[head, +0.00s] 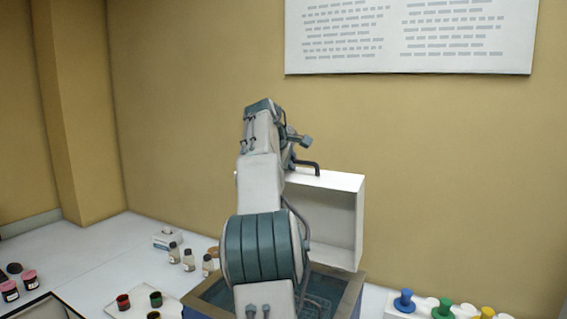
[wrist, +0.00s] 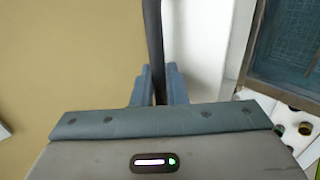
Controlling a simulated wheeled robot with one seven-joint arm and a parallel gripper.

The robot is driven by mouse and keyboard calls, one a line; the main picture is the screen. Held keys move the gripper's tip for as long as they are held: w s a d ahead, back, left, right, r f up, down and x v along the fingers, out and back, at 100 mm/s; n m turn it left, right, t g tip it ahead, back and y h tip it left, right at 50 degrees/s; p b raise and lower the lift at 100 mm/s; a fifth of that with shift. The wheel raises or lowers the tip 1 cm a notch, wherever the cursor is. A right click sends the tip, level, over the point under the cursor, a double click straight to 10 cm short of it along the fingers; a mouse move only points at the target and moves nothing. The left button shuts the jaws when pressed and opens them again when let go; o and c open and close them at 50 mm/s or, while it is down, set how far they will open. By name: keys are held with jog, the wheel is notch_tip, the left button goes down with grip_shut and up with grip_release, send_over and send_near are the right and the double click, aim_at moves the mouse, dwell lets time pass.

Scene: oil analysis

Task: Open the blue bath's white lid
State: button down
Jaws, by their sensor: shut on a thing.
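The white lid (head: 335,222) stands tilted up, nearly upright, at the back of the blue bath (head: 352,293), and its hollow inner side faces the head camera. The bath's mouth is uncovered, and dark liquid or a grid shows inside. A black handle (head: 312,164) is on the lid's upper edge. In the wrist view, my gripper (wrist: 157,78) is shut on the black handle (wrist: 152,30), whose bar runs between the two blue-grey fingers. The white lid (wrist: 205,45) lies just right of them. My arm hides the lid's left part and much of the bath in the head view.
Several small bottles (head: 189,260) and a tissue box (head: 167,238) stand left of the bath. Dark jars (head: 124,301) sit in front of them. A white rack with coloured knobs (head: 443,308) is at the right. The wall (head: 190,120) is close behind the lid.

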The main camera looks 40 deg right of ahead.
jog(key=shift+d+f, duration=0.15)
jog(key=shift+f, duration=0.05)
dwell(0.3)
jog(key=c, duration=1.8)
grip_release()
jog(key=v, duration=1.4)
jog(key=shift+w+d+r, duration=0.1)
jog(key=shift+d, duration=0.05)
